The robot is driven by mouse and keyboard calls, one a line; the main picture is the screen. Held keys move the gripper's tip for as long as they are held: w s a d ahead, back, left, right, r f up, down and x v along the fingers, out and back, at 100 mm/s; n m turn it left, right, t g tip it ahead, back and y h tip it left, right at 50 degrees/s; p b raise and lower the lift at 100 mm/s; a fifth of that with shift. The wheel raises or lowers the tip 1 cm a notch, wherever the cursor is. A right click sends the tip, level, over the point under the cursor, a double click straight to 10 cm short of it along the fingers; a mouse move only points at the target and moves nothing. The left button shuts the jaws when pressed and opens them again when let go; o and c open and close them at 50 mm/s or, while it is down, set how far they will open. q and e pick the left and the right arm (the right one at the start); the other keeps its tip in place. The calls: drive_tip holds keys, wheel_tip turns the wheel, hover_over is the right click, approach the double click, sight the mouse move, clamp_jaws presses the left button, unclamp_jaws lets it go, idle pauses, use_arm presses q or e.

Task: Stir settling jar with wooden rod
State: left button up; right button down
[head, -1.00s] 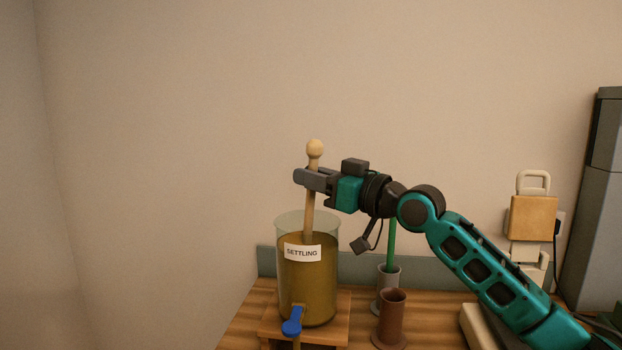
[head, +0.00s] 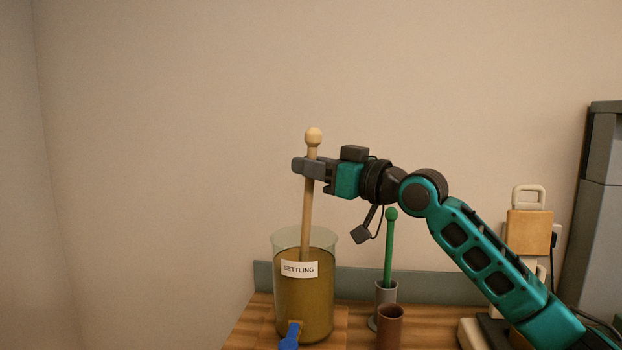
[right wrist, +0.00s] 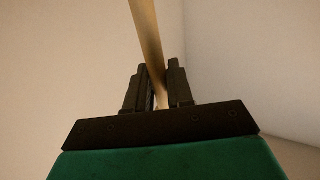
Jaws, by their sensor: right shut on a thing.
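The settling jar (head: 305,308) is a clear cylinder of murky brown-yellow liquid with a white SETTLING label (head: 299,269) and a blue tap (head: 290,336) low at its front. My right gripper (head: 309,168) is shut on the wooden rod (head: 306,215) just below its round knob, above the jar. The rod is nearly upright, and its lower part goes through the jar's open mouth; its lower end is hidden in the liquid. In the right wrist view the rod (right wrist: 147,35) runs between both fingers (right wrist: 160,88). My left gripper is not in view.
Right of the jar, a green rod (head: 389,250) stands in a grey holder (head: 385,294), with a brown cup (head: 390,325) in front. A beige-handled device with an orange-tan panel (head: 529,232) and a tall grey cabinet (head: 602,215) are farther right. Left of the jar is bare wall.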

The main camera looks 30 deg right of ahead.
drive_tip(key=shift+s+d+r, duration=0.1)
drive_tip(key=shift+s+r, duration=0.1)
drive_tip(key=shift+r, duration=1.7)
drive_tip(key=shift+s+d+r, duration=0.1)
drive_tip(key=shift+s+r, duration=0.05)
drive_tip(key=shift+r, duration=1.8)
drive_tip(key=shift+s+d+r, duration=0.1)
drive_tip(key=shift+s+r, duration=0.1)
drive_tip(key=shift+r, duration=1.7)
